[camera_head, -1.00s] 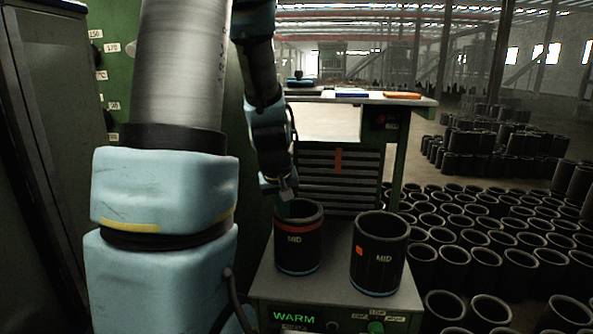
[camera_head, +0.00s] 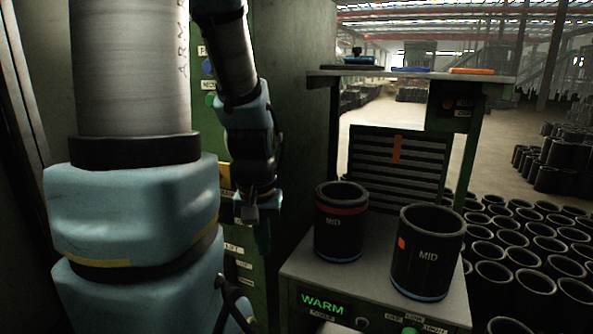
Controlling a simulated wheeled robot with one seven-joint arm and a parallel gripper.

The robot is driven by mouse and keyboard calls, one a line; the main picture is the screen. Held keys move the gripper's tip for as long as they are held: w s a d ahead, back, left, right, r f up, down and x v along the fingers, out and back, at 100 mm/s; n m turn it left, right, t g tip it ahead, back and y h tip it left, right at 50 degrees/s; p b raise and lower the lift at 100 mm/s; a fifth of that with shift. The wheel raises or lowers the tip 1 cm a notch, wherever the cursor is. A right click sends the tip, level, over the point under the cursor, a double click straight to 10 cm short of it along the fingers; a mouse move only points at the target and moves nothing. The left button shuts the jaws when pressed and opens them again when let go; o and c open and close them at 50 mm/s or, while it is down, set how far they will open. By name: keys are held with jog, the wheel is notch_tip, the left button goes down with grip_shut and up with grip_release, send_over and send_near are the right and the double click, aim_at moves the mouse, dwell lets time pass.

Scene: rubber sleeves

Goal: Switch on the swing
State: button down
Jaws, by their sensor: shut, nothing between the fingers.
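The dark green machine panel (camera_head: 291,100) stands behind my arm. On it, a blue button (camera_head: 207,66) and a green button (camera_head: 210,100) show beside my arm. Lower down are several small white labels, one of which seems to read LIFT (camera_head: 232,248). I cannot make out a label for the swing, and my arm hides part of the panel. My gripper (camera_head: 262,240) points down in front of the panel's right part, left of the sleeves. It is shut and empty. I cannot tell whether it touches the panel.
A warming stand (camera_head: 310,270) lit WARM carries two black MID sleeves, one with a red band (camera_head: 340,228) and one with an orange patch (camera_head: 425,258). A bench (camera_head: 420,74) stands behind. Many sleeves (camera_head: 500,240) cover the floor at right.

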notch_tip(320, 180, up, 13)
jog(key=p, duration=1.3)
jog(key=f+b, duration=0.4)
jog(key=f, duration=0.1)
jog(key=shift+s+a+b, duration=0.1)
jog(key=shift+s+b, duration=0.1)
jog(key=shift+b, duration=0.15)
